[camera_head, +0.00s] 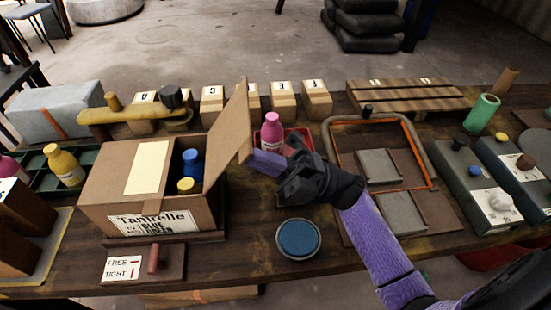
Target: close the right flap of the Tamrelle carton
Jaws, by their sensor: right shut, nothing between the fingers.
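The Tamrelle carton (95,215) stands on the left half of the table, its printed label facing me. Its left top side is covered and bears a cream sheet (147,167). Its right flap (236,120) stands up, tilted outward to the right. Through the gap I see a blue bottle (192,163) and a yellow cap (186,185) inside. My right gripper (256,162) is shut and empty, its fingertips at the outer side of the right flap, low down. I cannot tell whether they touch it. My left gripper is not in view.
A pink bottle (271,131) in a red tray stands just behind my right gripper. A round blue-topped tin (298,238) lies in front of it. Lettered boxes (283,106) line the back. An orange-edged frame (427,150) is to the right.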

